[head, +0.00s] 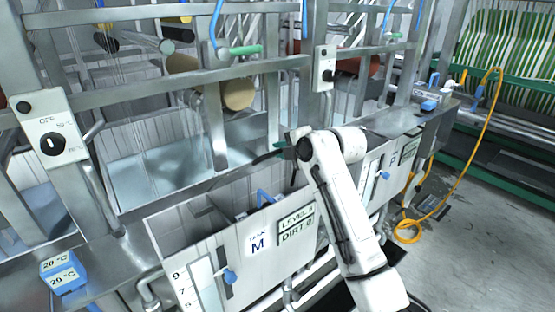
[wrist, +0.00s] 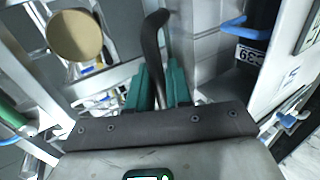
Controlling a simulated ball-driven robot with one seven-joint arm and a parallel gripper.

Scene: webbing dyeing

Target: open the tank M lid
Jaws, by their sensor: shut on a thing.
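Tank M (head: 257,262) is the pale box at the front centre, marked "TANK M" beside a "LEVEL / DIRT" plate. Its top looks at least partly open, with inner walls and a blue handle (head: 265,197) showing. My gripper (head: 282,146) is above the tank's back right corner. In the wrist view its teal fingers (wrist: 158,86) are shut on a dark curved bar (wrist: 154,42), which stands up between them. A dark strip beside the gripper runs left along the tank's back side. I cannot tell whether this is the lid's edge. My arm hides the tank's right end.
A metal frame with rollers (head: 238,94) stands behind the tank. A dial box (head: 52,142) and a blue temperature display (head: 62,272) are at the left. Tank P's front (head: 408,150) is at the right. A yellow hose (head: 410,232) lies on the open floor.

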